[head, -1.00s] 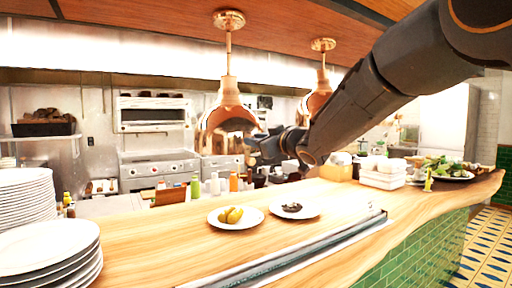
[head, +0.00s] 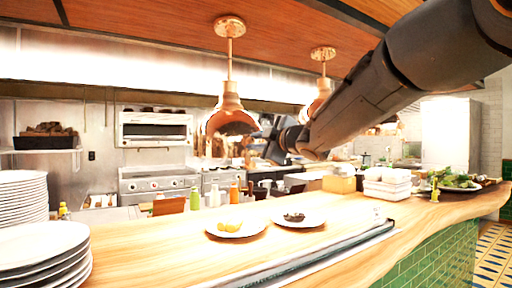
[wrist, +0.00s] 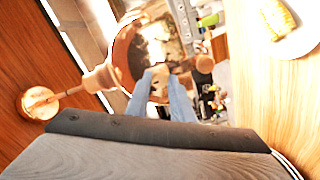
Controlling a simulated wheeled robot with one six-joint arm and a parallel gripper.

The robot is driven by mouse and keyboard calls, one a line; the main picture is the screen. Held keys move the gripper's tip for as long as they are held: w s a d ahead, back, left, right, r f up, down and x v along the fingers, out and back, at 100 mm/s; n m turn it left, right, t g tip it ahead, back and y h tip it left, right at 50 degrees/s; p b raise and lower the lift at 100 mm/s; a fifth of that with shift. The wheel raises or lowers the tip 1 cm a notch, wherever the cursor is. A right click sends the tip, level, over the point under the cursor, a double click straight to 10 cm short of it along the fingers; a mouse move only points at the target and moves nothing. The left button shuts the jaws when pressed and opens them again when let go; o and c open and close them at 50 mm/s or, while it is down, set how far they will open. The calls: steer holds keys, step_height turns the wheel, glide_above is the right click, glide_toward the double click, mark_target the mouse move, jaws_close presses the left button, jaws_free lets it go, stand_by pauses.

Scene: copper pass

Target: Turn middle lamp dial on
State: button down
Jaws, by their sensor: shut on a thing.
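The copper heat lamp (head: 229,97) hangs by a thin rod from the ceiling over the counter, left of a second copper lamp (head: 323,92). My gripper (head: 272,147) is at the right side of the nearer lamp's shade, dark and small in the head view. In the wrist view, the two pale blue fingers of my gripper (wrist: 160,78) close together in front of the copper shade (wrist: 126,50). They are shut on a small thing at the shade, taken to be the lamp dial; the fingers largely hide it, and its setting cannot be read.
Below the lamps, two white plates with food (head: 237,229) (head: 299,218) stand on the wooden counter (head: 150,250). Stacked plates (head: 45,240) stand at the left. White containers (head: 387,183) and a salad plate (head: 455,183) are at the right.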

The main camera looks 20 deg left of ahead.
stand_by(0.4)
steer(key=c, duration=1.5)
jaws_free()
steer(key=shift+c, duration=0.2)
steer(key=b+v, duration=0.1)
steer(key=v, duration=0.7)
steer(key=shift+a, duration=0.1)
